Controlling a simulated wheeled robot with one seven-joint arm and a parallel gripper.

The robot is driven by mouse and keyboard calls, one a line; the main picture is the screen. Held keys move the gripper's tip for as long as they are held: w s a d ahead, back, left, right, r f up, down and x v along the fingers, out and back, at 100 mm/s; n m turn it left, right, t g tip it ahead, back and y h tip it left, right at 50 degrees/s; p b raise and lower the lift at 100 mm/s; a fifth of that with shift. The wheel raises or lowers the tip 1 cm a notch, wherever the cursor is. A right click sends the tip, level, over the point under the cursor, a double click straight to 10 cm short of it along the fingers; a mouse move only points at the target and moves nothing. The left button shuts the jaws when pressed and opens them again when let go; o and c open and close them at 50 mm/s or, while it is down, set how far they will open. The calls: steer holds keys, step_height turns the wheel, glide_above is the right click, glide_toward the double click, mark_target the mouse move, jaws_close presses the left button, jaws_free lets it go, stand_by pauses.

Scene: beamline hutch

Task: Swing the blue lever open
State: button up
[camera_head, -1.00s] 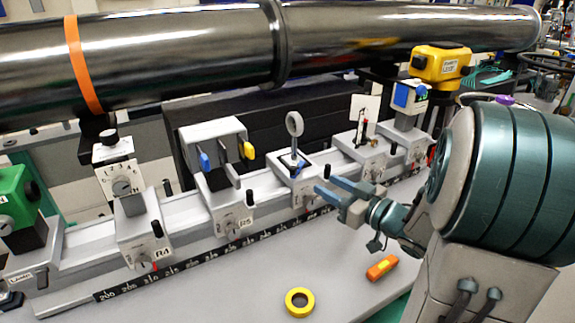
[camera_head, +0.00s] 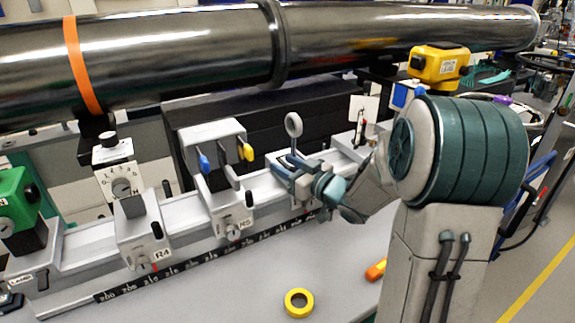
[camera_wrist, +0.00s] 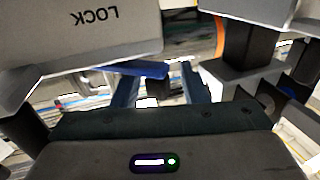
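The blue lever (camera_head: 204,162) hangs at the left side of a grey box with a yellow lever (camera_head: 247,151) at its right, above the R5 carriage. In the wrist view, a bright blue bar that looks like the blue lever (camera_wrist: 145,69) shows beyond my fingers, under a grey housing marked LOCK (camera_wrist: 95,25), seen upside down. My gripper (camera_head: 284,166) is right of the lever box in the head view, apart from it, with its fingers pointing left. Its blue fingers are spread with nothing between them, as the wrist view also shows (camera_wrist: 159,78).
A ring on a post (camera_head: 294,124) stands close behind my gripper. The R4 carriage (camera_head: 143,238) is left on the rail. A large dark pipe (camera_head: 180,55) runs behind. Yellow tape (camera_head: 299,303) and an orange object (camera_head: 376,270) lie on the bench, whose front is otherwise clear.

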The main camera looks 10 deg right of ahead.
jaws_close()
steer(key=shift+w+a+f+m+h+b, duration=0.1)
steer(key=shift+m+h+b, duration=0.25)
steer(key=shift+b, duration=0.25)
steer(key=h+b, duration=0.1)
steer(key=m+t+h+b, duration=0.1)
steer(key=m+h+b, duration=0.1)
steer(key=shift+w+a+f+t+b, duration=0.2)
steer(key=shift+w+t+b, duration=0.1)
steer(key=shift+t, duration=0.1)
steer(key=m+h+b, duration=0.1)
steer(key=b, duration=0.1)
steer(key=m+t+h+b, duration=0.1)
steer(key=h+b, duration=0.1)
steer(key=shift+w+b, duration=0.25)
steer(key=shift+b, duration=0.15)
steer(key=m+h+b, duration=0.1)
steer(key=b, duration=0.1)
steer(key=m+h+b, duration=0.1)
steer(key=h+b, duration=0.1)
steer(key=b, duration=0.1)
steer(key=shift+w+d, duration=0.1)
steer(key=shift+w, duration=0.1)
steer(key=shift+w+r+m+h+b, duration=0.15)
steer(key=shift+m+h+b, duration=0.25)
steer(key=shift+b, duration=0.45)
steer(key=shift+d+r+h+b, duration=0.1)
steer(key=shift+r+h+b, duration=0.05)
steer(key=shift+h+b, duration=0.4)
